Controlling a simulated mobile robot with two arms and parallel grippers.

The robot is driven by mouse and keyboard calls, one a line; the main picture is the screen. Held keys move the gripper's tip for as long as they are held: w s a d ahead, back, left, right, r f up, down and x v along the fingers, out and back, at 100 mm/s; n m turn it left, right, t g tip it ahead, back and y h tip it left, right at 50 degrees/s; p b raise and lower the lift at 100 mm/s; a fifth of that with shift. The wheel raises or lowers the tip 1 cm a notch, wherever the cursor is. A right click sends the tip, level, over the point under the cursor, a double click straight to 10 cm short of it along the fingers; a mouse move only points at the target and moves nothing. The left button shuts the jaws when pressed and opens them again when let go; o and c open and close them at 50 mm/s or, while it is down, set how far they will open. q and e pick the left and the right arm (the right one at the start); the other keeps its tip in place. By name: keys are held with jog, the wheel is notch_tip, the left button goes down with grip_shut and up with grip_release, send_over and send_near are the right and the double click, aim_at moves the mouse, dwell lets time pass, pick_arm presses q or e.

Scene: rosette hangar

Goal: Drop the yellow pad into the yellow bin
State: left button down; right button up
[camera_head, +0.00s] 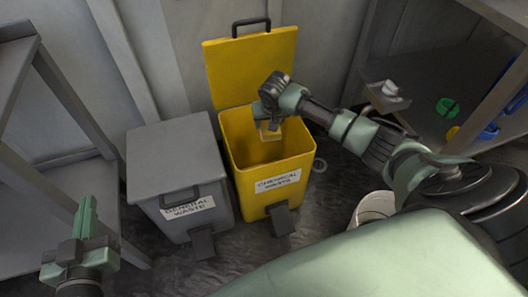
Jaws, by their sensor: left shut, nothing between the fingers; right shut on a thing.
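My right gripper (268,122) is over the bin's opening, pointing down, shut on the small yellow pad (269,132). The pad is partly hidden by the gripper and hangs around the height of the opening; its exact height is hard to tell. My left gripper (86,220) is at the lower left, shut and empty, apart from the bins.
A grey bin (171,156), labelled "General Waste", stands shut to the left of the yellow bin. Grey shelves (75,180) are at the left. A shelf at the right holds green and blue items (447,106). A white bucket (372,208) stands at the right, partly hidden.

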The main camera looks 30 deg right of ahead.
jog(key=shift+f+b, duration=0.35)
jog(key=shift+f, duration=0.05)
pick_arm(q)
jog(key=shift+w+d+r+t+h, duration=0.15)
jog(key=shift+r+t, duration=0.4)
jog(key=shift+r, duration=0.35)
jog(key=shift+s+d+r+t+h, duration=0.1)
jog(key=shift+r+t+h, duration=0.1)
jog(key=shift+r+t, duration=0.55)
jog(key=shift+w+d+r+t+h, duration=0.15)
jog(key=shift+r+t, duration=0.15)
jog(key=shift+r, duration=0.8)
pick_arm(e)
jog(key=shift+f, duration=0.1)
pick_arm(q)
jog(key=shift+s, duration=0.1)
pick_arm(e)
jog(key=o, duration=1.4)
pick_arm(q)
jog(key=shift+f, duration=0.1)
